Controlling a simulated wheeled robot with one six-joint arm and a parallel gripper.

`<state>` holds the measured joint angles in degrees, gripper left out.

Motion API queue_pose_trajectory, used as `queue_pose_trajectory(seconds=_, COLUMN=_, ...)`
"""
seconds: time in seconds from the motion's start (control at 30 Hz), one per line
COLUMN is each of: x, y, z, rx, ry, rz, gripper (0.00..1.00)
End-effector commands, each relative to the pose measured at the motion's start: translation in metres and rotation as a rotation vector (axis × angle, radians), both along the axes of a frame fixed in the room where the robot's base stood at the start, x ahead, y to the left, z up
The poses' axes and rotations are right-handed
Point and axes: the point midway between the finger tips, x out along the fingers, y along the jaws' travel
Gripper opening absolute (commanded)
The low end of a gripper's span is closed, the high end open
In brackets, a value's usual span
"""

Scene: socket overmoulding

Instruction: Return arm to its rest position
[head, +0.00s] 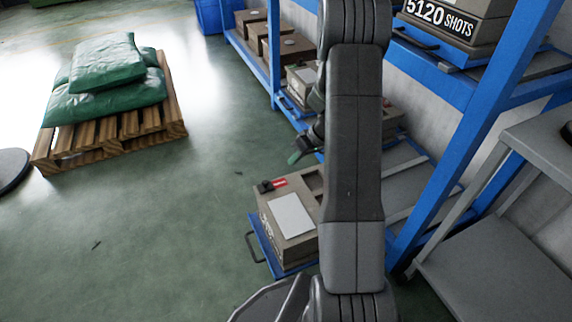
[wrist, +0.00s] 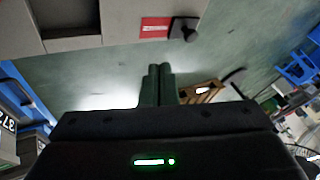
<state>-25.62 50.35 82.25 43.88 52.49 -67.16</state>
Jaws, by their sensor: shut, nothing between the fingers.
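My arm stands upright in the middle of the head view and hides part of the shelving behind it. My gripper (head: 294,157) shows at its left side, above the box on the low blue tray and apart from it. In the wrist view my gripper's two dark green fingers (wrist: 160,70) lie together with nothing between them. A grey-brown box (head: 290,219) with a white sheet, a red label and a black knob sits below. The box's red label (wrist: 155,27) also shows at the top of the wrist view.
A blue rack (head: 478,130) with boxes, one marked 5120 SHOTS (head: 440,20), runs along the right. A grey table (head: 495,270) stands at lower right. A wooden pallet (head: 110,130) with green sacks (head: 108,75) lies at left. The floor between is open.

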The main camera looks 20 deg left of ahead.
Motion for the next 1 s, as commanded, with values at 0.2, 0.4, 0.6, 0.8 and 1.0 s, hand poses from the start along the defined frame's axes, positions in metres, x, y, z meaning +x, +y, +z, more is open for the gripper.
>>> queue_pose_trajectory(seconds=0.2, x=0.006, y=-0.017, z=0.028, rx=0.0, ry=0.001, rz=-0.001, gripper=0.0)
queue_pose_trajectory(seconds=0.4, x=0.007, y=-0.021, z=0.032, rx=0.0, ry=0.001, rz=-0.001, gripper=0.0)
queue_pose_trajectory(seconds=0.6, x=0.007, y=-0.021, z=0.032, rx=0.0, ry=0.0, rz=0.0, gripper=0.0)
queue_pose_trajectory(seconds=0.8, x=0.005, y=-0.016, z=0.024, rx=-0.001, ry=0.001, rz=0.001, gripper=0.0)
queue_pose_trajectory(seconds=1.0, x=-0.001, y=0.0, z=-0.005, rx=-0.001, ry=0.002, rz=0.003, gripper=0.0)
